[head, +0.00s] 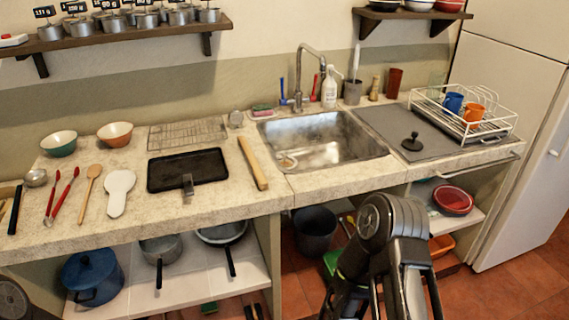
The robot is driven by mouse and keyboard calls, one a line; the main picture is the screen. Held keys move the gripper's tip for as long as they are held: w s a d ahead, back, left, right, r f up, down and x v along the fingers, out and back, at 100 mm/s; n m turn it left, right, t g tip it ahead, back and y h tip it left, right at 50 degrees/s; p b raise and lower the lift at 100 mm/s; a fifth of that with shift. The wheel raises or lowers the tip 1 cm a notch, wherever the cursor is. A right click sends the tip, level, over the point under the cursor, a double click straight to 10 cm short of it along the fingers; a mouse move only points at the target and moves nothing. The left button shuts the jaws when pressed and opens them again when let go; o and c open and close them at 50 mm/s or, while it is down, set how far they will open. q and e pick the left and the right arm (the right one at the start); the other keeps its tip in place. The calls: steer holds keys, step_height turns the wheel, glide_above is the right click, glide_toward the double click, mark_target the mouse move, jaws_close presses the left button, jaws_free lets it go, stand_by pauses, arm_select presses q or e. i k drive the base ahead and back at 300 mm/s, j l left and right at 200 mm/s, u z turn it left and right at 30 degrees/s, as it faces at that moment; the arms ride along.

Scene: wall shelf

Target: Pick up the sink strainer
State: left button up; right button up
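The sink (330,135) is a steel basin set into the stone counter. A black knobbed plug-like item (412,142) sits on the grey drainboard right of the sink. Dark links of my arm show at the bottom, in front of the counter; neither gripper's fingertips can be made out.
A tall faucet (308,75) rises behind the sink. A white dish rack (463,112) with mugs stands at right. A soap bottle (330,88) and cups line the back.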

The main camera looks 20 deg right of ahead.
mark_target(286, 162)
steer(key=i+l+z, duration=0.1)
steer(key=z, duration=0.65)
steer(key=i+l+z, duration=0.4)
steer(key=i, duration=0.4)
steer(key=i+l+z, duration=0.2)
steer(key=i, duration=0.2)
steer(key=l, duration=0.05)
